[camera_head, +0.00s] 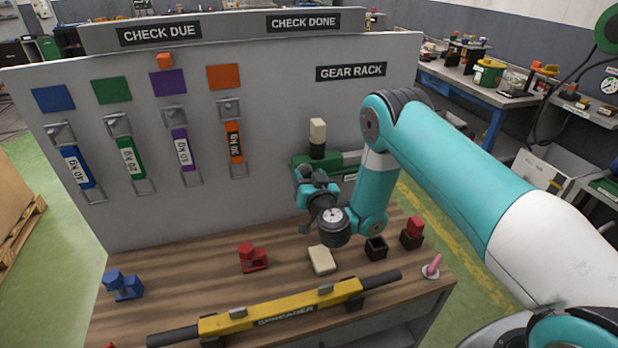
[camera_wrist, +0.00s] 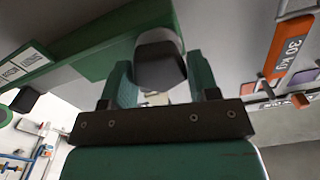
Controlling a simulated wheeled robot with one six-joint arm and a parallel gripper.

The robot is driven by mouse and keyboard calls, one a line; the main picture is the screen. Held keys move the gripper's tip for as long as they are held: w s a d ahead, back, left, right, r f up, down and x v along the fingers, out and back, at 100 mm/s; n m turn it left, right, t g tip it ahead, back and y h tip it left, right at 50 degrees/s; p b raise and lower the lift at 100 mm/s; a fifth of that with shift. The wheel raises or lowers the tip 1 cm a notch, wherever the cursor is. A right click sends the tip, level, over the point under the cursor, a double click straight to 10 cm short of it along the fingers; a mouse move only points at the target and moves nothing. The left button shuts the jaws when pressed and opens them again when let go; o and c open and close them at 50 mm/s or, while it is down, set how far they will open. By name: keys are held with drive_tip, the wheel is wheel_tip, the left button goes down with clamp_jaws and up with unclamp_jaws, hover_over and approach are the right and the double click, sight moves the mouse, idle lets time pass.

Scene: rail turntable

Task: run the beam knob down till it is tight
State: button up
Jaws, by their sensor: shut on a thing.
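My gripper (camera_head: 306,180) is at the board, close to the left end of a green beam (camera_head: 347,161) below the GEAR RACK label. In the wrist view, my gripper (camera_wrist: 158,82) has its two green fingers on either side of a dark, many-sided knob (camera_wrist: 160,62). It is shut on this knob, which stands in front of the green beam (camera_wrist: 88,40). How far the knob is from tight cannot be told. In the head view the arm and gripper hide the knob. A cream block on a dark post (camera_head: 318,131) stands above the beam.
Coloured slings hang on the board (camera_head: 270,120) to the left. The bench (camera_head: 205,288) below carries a yellow spreader (camera_head: 280,308), a red clamp (camera_head: 252,257), a blue clamp (camera_head: 122,285), a cream block (camera_head: 322,260) and a pink peg (camera_head: 432,266).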

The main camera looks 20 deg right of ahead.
drive_tip(key=m, duration=0.3)
drive_tip(key=shift+d+p, duration=0.1)
drive_tip(key=shift+p, duration=0.25)
drive_tip(key=m, duration=0.3)
drive_tip(key=shift+f+m, duration=0.15)
drive_tip(key=shift+m, duration=0.15)
drive_tip(key=m, duration=0.3)
drive_tip(key=shift+d+f+m+b, duration=0.1)
drive_tip(key=shift+d+m+b, duration=0.05)
drive_tip(key=shift+m+b, duration=0.15)
drive_tip(key=m+b, duration=0.1)
drive_tip(key=m, duration=0.2)
drive_tip(key=shift+f+m, duration=0.15)
drive_tip(key=shift+m, duration=0.25)
drive_tip(key=m+b, duration=0.1)
drive_tip(key=m, duration=0.3)
drive_tip(key=shift+f, duration=0.1)
drive_tip(key=shift+f+m, duration=0.1)
drive_tip(key=shift+m, duration=2.4)
